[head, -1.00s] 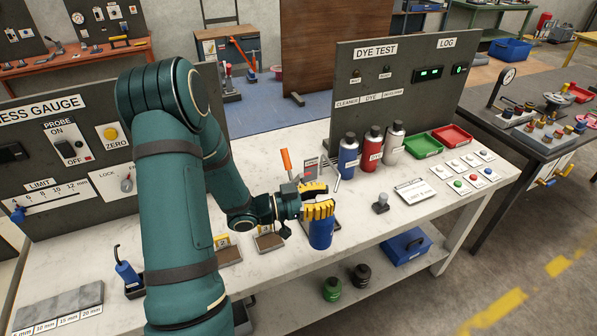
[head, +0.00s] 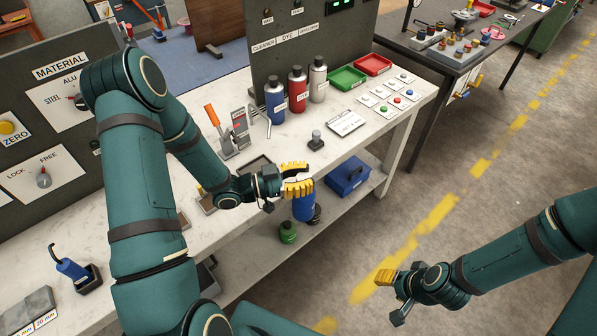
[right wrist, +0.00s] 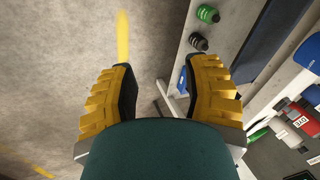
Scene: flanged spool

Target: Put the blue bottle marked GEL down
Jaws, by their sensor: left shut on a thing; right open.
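My left gripper (head: 298,180) is shut on a blue bottle (head: 303,208). Yellow fingers cover its upper part, and no GEL mark can be read on the side I see. The bottle hangs upright at the front edge of the white bench (head: 335,160), with the lower shelf behind it in the picture; it does not appear to rest on anything. Another blue bottle (head: 275,100) stands at the back of the bench beside a red bottle (head: 297,92) and a grey one (head: 318,82). My right gripper (head: 387,282) is open and empty over the floor; its fingers (right wrist: 160,85) show spread in the right wrist view.
A grey-knobbed piece (head: 316,140) and a white label card (head: 345,123) lie near the bench's right part. Green (head: 347,78) and red (head: 373,65) trays stand behind. A blue box (head: 347,175) and a green bottle (head: 288,232) are on the lower shelf.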

